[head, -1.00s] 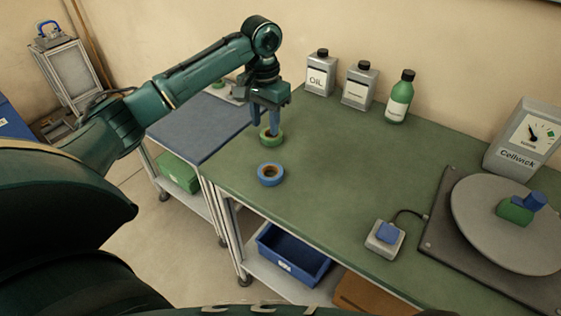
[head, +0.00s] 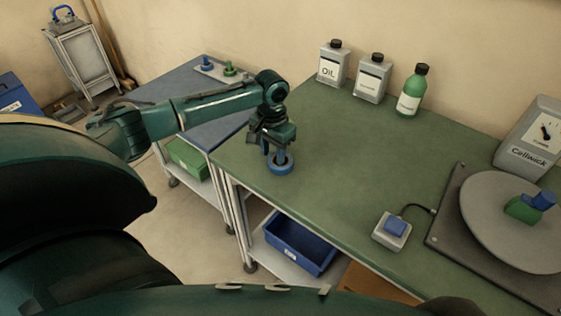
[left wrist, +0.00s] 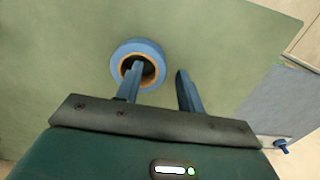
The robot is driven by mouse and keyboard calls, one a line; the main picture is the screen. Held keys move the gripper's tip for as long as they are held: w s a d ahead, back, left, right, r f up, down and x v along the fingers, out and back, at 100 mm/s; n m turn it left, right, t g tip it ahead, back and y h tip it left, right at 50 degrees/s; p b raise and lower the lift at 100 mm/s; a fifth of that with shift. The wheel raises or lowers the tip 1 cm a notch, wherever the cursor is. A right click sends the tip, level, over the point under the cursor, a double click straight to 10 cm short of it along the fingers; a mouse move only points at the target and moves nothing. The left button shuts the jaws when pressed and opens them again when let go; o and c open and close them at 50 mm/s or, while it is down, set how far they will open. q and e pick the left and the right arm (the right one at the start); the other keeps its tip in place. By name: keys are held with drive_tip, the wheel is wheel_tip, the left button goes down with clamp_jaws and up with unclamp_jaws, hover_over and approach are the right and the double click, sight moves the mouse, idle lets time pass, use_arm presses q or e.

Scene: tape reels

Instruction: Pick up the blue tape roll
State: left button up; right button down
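The blue tape roll (head: 281,169) lies flat on the green tabletop, near its left front edge. It also shows in the left wrist view (left wrist: 121,57), with an orange-brown inner ring. My left gripper (head: 276,155) points down at the roll. In the left wrist view, my left gripper (left wrist: 159,72) is open. One finger is over or in the roll's hole, and the other is outside the ring, on its right. I cannot tell how deep the fingertips reach. My right gripper is not in view.
A rack (head: 209,72) with a blue and a green peg stands on the blue-grey table (head: 165,87). Two grey cans (head: 333,66) and a green bottle (head: 411,92) stand at the back. A button box (head: 391,233) and a turntable (head: 490,235) are at right. The middle tabletop is clear.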

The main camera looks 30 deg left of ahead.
use_arm(q)
drive_tip(key=shift+f, duration=0.1)
clamp_jaws()
idle(0.3)
